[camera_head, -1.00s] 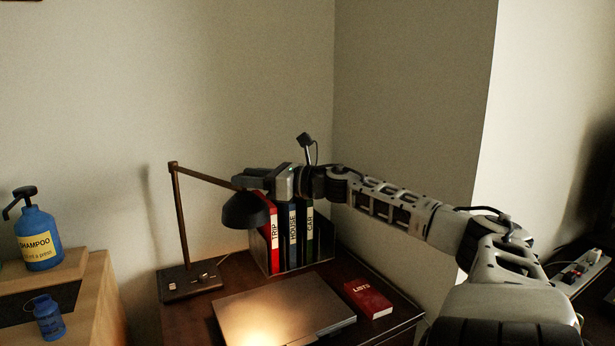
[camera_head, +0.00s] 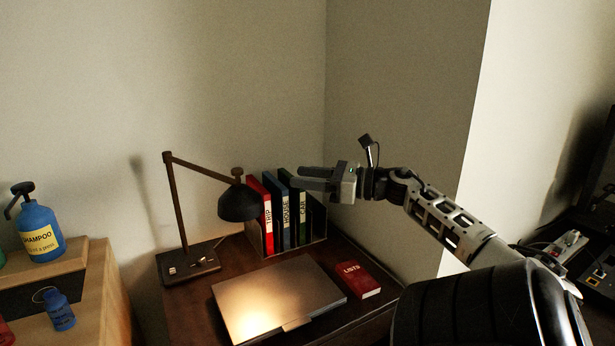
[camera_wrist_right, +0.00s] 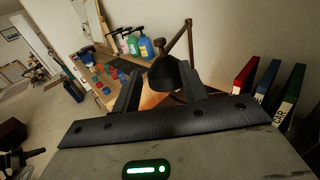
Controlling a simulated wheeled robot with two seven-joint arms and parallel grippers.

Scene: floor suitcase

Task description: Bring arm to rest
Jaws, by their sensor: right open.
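My right gripper (camera_head: 312,180) reaches in from the right, above the desk and in front of the upper part of the binders. It is open and empty, with its fingers pointing left toward the black desk lamp (camera_head: 238,202), which is lit. A gap shows between the fingertips and the lamp shade in the head view. In the right wrist view the two fingers (camera_wrist_right: 160,92) stand apart, and the lamp shade (camera_wrist_right: 168,74) shows between and beyond them. My left gripper is not in view.
A rack of binders (camera_head: 267,216) stands on the desk against the wall. A closed laptop (camera_head: 262,300) and a red book (camera_head: 358,280) lie in front. A wooden cabinet at left holds a blue shampoo bottle (camera_head: 40,228) and a small blue bottle (camera_head: 60,310). A power strip (camera_head: 568,243) is at right.

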